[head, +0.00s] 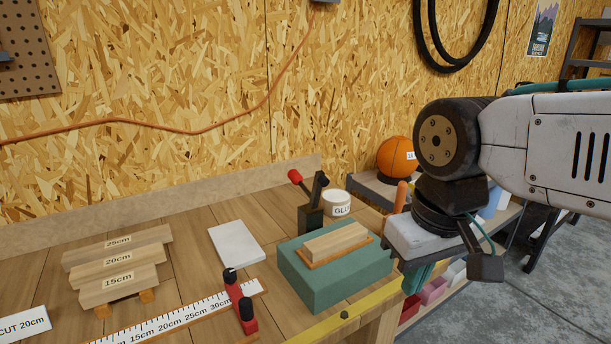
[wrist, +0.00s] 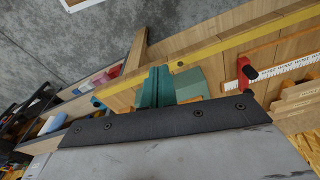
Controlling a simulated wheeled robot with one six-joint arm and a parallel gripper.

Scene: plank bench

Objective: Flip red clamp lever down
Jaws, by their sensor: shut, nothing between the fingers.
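The clamp (head: 311,214) is a small dark block at the back of the bench. Its lever (head: 295,177) has a red knob and is raised, leaning up to the left, and a black handle stands beside it. I do not see the clamp in the wrist view. My gripper (head: 413,284) hangs off the bench's right end, right of the clamp and apart from it. Its teal fingers are shut and empty; they also show in the wrist view (wrist: 154,82).
A green block (head: 330,283) carrying a wood piece (head: 336,241) lies between my gripper and the clamp's front. A glue tub (head: 338,203) stands right of the clamp. A ruler (head: 185,312) with a red stop (head: 236,290), a white pad (head: 236,245) and labelled planks (head: 118,258) lie left.

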